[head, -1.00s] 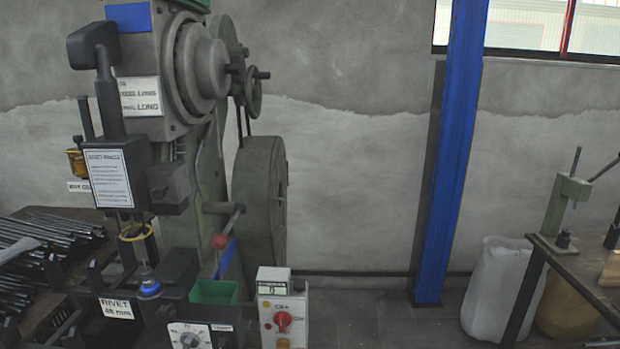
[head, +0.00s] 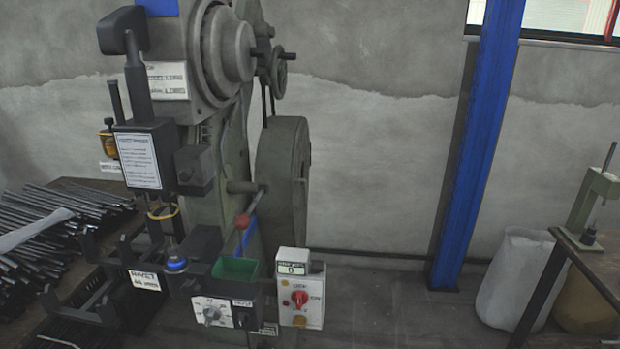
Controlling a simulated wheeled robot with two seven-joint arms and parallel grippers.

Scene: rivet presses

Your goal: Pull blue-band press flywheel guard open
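The rivet press (head: 232,140) stands at left of centre in the head view, tall and grey-green. A large grey round flywheel guard (head: 284,178) sits on its right side, seen nearly edge-on. I cannot tell from this view whether it is open. A blue band (head: 247,236) shows low on the press column, beside a red-knobbed lever (head: 242,221).
A control box (head: 301,298) with a red switch and a green bin (head: 235,270) stand at the press front. A table with many dark rods (head: 60,215) is at left. A blue post (head: 480,150), white sack (head: 512,275) and bench (head: 580,250) are at right.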

